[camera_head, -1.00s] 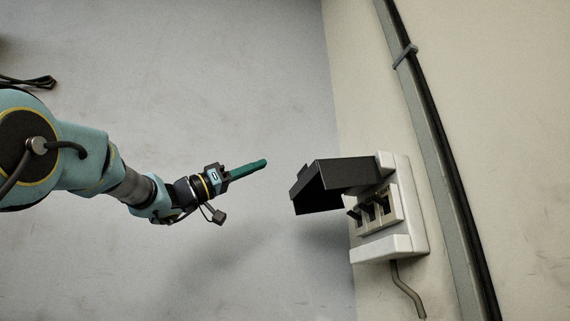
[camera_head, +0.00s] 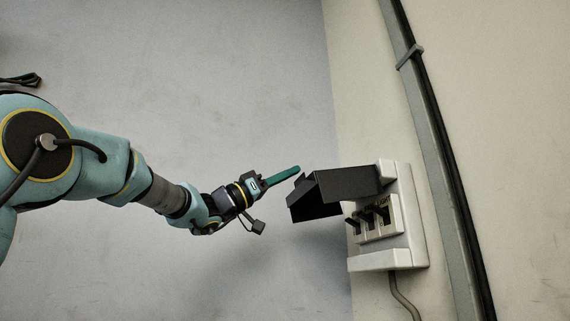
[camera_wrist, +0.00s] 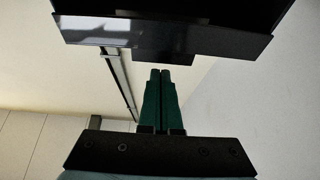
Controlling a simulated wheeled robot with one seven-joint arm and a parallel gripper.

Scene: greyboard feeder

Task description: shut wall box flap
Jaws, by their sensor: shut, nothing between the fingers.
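The wall box (camera_head: 405,225) is a white housing on the beige wall, right of centre in the head view. Its dark flap (camera_head: 345,186) stands raised and juts out to the left above the dark switches (camera_head: 368,219), leaving them uncovered. My gripper (camera_head: 298,168) has green fingers, shut together and empty. Their tips are just left of and slightly above the flap's outer edge, close to it; I cannot tell if they touch. In the wrist view the flap (camera_wrist: 165,28) fills the top, beyond the closed fingertips (camera_wrist: 160,72).
A grey conduit (camera_head: 430,150) with a black cable runs down the wall right of the box, held by a clamp (camera_head: 410,57). A grey cable (camera_head: 404,295) leaves the box's underside. The space left of the flap, below my arm, is clear.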

